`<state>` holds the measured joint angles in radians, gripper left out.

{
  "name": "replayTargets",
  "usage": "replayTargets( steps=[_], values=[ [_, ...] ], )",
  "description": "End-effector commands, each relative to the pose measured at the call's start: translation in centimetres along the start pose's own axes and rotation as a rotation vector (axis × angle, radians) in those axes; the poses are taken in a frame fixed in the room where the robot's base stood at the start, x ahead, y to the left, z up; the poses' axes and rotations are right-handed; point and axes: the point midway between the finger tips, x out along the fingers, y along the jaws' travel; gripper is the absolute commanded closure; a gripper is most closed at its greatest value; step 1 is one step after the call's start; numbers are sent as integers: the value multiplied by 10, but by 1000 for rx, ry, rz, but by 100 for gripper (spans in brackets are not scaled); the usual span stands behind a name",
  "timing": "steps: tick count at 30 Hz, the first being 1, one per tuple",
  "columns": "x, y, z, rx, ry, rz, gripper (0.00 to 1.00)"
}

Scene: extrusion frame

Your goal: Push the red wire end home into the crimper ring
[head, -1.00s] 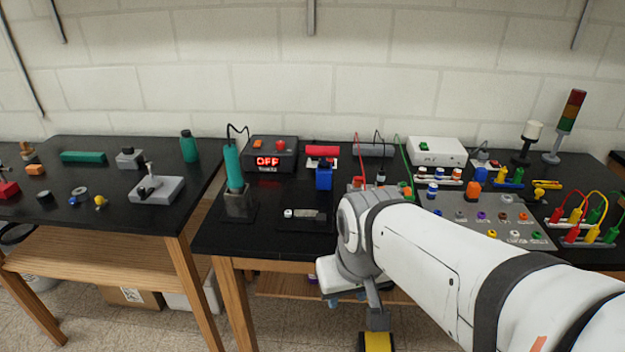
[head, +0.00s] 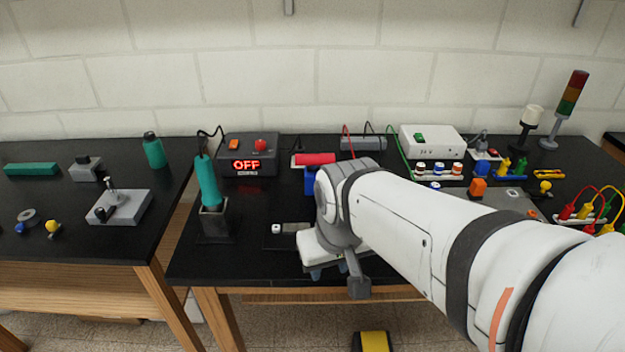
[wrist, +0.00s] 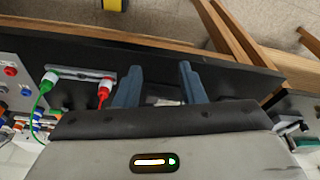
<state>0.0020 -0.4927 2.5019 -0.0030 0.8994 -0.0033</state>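My gripper (wrist: 160,82) shows two blue-grey fingers in the wrist view, spread apart with nothing clearly held between them. In the head view my gripper (head: 330,270) hangs over the front edge of the black bench, partly hidden by my wrist. A red wire end (wrist: 104,92) stands in a grey holder beside the left finger in the wrist view, apart from it. The red wire (head: 346,140) also shows behind my arm in the head view. A blue block (head: 310,182) is partly covered by my wrist. I cannot tell which thing is the crimper ring.
A green wire end (wrist: 49,79) shares the holder. A teal-handled tool (head: 206,182) stands in its stand on the left, near a box reading OFF (head: 247,155). A small plate with a white knob (head: 277,229) lies near the front edge.

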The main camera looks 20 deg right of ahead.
Motion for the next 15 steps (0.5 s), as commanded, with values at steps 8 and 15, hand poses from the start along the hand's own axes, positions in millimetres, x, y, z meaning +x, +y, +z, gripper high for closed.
replayTargets(
  steps=[8,15],
  values=[
    [-4,2,-6,9,-10,2,57],
    [-13,34,-54,93,-79,19,57]
  ],
)
